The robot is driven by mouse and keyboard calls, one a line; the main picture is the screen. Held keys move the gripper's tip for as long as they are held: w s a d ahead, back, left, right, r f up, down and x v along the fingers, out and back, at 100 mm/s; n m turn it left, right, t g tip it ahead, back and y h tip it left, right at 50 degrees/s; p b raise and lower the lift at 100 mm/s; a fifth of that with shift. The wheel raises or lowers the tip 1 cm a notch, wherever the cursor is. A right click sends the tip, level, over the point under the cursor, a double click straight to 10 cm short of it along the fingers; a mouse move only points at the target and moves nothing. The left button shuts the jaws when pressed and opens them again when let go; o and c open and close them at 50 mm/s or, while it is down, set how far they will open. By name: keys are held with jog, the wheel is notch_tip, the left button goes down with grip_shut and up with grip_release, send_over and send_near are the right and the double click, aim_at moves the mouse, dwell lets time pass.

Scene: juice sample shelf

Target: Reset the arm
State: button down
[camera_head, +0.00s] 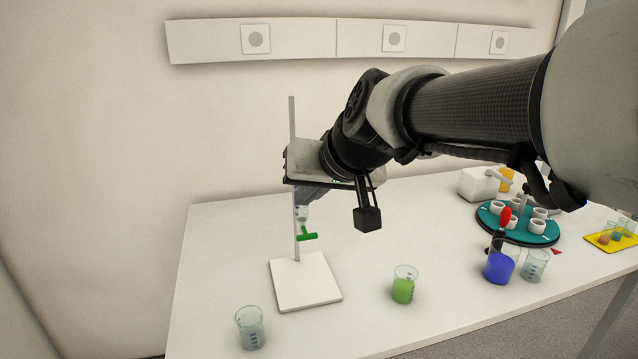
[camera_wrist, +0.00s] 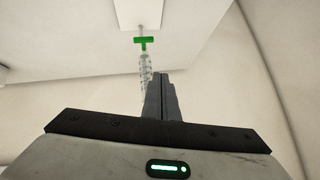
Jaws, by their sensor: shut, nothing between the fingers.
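My arm reaches in from the right in the head view and ends in my gripper (camera_head: 367,218), which hangs above the white table (camera_head: 225,262). The gripper is shut and empty. It is in front of and to the right of a stand (camera_head: 305,284) with a white base and upright rod. A clear glass tube with a green tap (camera_head: 308,236) is on the stand, its upper part hidden behind my gripper. In the wrist view, my gripper's fingers (camera_wrist: 160,97) are together, and the green tap (camera_wrist: 145,41) shows just beyond them.
An empty beaker (camera_head: 250,328) stands front left, a beaker of green liquid (camera_head: 404,287) right of the stand. A blue-filled beaker (camera_head: 498,267), a clear beaker (camera_head: 535,266), a teal round rack (camera_head: 518,234) and a yellow tray (camera_head: 619,244) are at right.

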jog(key=a+v, duration=0.1)
jog(key=v, duration=0.4)
jog(key=s+d+f+m+g+h, duration=0.1)
jog(key=s+d+f+h, duration=0.1)
jog(key=s+d+f, duration=0.4)
jog(key=s+d+f+m+g+h, duration=0.15)
jog(key=s+d+f, duration=0.25)
jog(key=s+d, duration=0.45)
notch_tip(320, 180, up, 13)
jog(key=d+h+p, duration=0.1)
jog(key=p, duration=1.4)
jog(key=shift+s+d, duration=0.15)
jog(key=shift+s, duration=0.3)
